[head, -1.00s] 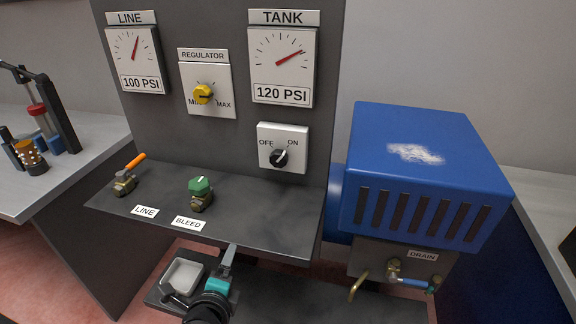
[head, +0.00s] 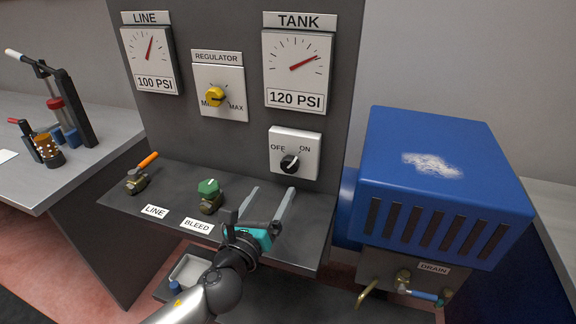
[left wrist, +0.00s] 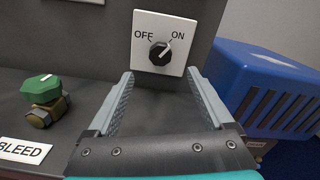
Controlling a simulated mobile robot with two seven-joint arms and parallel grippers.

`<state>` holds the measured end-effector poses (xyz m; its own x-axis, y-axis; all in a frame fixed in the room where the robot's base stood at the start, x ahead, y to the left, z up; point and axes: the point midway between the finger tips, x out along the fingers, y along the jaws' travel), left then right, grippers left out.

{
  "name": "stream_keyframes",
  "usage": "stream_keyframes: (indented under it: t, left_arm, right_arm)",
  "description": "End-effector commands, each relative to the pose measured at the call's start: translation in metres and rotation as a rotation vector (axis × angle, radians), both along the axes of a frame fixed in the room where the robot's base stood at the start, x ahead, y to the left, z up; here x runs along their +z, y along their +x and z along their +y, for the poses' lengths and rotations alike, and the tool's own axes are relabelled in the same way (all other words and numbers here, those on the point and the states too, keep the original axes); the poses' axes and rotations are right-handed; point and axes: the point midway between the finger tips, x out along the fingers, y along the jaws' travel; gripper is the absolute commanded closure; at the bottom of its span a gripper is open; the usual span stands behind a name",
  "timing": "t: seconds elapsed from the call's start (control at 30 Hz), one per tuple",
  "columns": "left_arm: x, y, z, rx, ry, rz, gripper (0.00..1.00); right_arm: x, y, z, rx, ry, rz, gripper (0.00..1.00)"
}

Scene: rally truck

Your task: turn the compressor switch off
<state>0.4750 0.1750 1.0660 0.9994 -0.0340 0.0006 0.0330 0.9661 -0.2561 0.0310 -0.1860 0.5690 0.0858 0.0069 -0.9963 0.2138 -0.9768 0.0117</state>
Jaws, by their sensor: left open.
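The compressor switch is a black knob (head: 290,163) on a white plate (head: 309,144) marked OFF and ON, on the grey upright panel below the TANK gauge. Its white pointer line leans up and right toward ON; this shows clearly in the left wrist view, where the knob (left wrist: 159,54) lies beyond the fingertips. My left gripper (head: 268,191) is open and empty, below and in front of the switch, its two fingers apart and pointing up at the panel. In the left wrist view the gripper (left wrist: 160,78) frames the knob between its fingers without touching it. My right gripper is not in view.
Left of my gripper, the grey shelf (head: 225,234) carries the green BLEED valve (head: 209,196) and orange-handled LINE valve (head: 140,178). The yellow regulator knob (head: 215,96) is above. The blue compressor housing (head: 440,185) stands right. Air before the switch is clear.

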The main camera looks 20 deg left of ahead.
Motion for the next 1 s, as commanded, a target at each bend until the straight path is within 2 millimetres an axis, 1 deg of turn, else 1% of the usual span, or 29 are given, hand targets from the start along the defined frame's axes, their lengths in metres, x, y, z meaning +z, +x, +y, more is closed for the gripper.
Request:
stream_keyframes:
  t: [0.03,0.4,0.6,0.8,1.0]
  left_arm:
    - [0.001,0.009,0.0,0.001,0.0,-0.003,0.15]
    - [0.001,0.067,-0.003,0.001,-0.002,-0.002,0.15]
    - [0.0,0.095,-0.004,0.0,-0.003,0.0,0.15]
    - [0.0,0.11,-0.004,-0.001,-0.002,0.0,0.15]
    - [-0.001,0.114,-0.004,-0.001,-0.002,0.002,0.15]
  right_arm:
    - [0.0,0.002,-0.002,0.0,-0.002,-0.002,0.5]
    - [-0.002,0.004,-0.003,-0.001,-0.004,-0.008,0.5]
    - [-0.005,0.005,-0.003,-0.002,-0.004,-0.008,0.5]
    - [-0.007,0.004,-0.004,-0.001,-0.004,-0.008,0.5]
    - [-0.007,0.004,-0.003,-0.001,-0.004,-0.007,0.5]
